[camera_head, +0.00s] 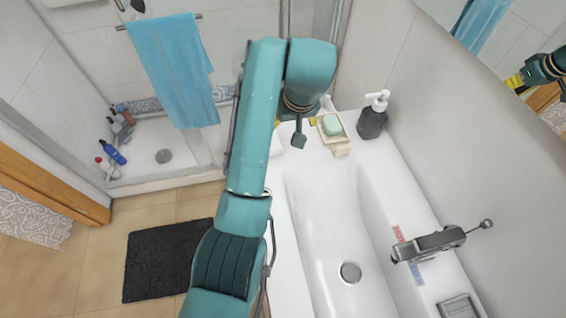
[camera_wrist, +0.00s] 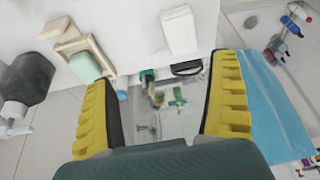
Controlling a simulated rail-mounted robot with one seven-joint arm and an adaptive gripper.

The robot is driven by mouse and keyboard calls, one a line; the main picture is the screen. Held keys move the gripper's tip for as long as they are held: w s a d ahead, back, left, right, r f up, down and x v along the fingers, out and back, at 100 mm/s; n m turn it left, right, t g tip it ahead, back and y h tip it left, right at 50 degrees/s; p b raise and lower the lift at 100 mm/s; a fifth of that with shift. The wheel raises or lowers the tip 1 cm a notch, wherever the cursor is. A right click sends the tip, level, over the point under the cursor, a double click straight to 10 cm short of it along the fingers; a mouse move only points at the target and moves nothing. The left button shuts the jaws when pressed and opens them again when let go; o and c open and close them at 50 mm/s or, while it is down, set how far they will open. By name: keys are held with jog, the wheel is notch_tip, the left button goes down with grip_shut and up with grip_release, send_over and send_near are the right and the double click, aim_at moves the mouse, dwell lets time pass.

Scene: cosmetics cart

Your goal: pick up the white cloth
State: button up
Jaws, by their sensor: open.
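A white, folded-looking block (camera_wrist: 180,32), which appears to be the white cloth, lies on the white sink counter at the top middle of the wrist view. In the head view a small part of it (camera_head: 277,146) shows just left of my gripper, with the rest hidden by my arm. My gripper (camera_wrist: 165,95) has its yellow-padded fingers spread wide, with nothing between them. In the head view my gripper (camera_head: 296,122) is over the far end of the counter, partly hidden by my own wrist. The block lies beyond the fingertips in the wrist view, not between them.
A soap dish with green soap (camera_head: 332,124) and a dark pump bottle (camera_head: 372,120) stand right of my gripper. The sink basin (camera_head: 325,210) and tap (camera_head: 430,243) are nearer. A blue towel (camera_head: 172,70) hangs at left, above a shower tray with several bottles.

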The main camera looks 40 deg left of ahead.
jog(key=shift+n, duration=0.3)
jog(key=a+f, duration=0.2)
jog(key=f, duration=0.1)
jog(key=a+f+b, duration=0.1)
jog(key=a+f, duration=0.1)
jog(key=f, duration=0.1)
jog(key=w+a+f, duration=0.1)
jog(key=a+f, duration=0.1)
jog(key=f, duration=0.2)
jog(key=shift+a+b, duration=0.25)
jog(key=shift+b, duration=0.1)
jog(key=x, duration=0.4)
jog(key=s+b+x, duration=0.1)
jog(key=shift+w+a+f, duration=0.1)
jog(key=shift+w+f, duration=0.05)
jog(key=shift+f, duration=0.3)
jog(key=shift+w+f, duration=0.1)
jog(key=shift+f, duration=0.05)
jog(key=c, duration=1.2)
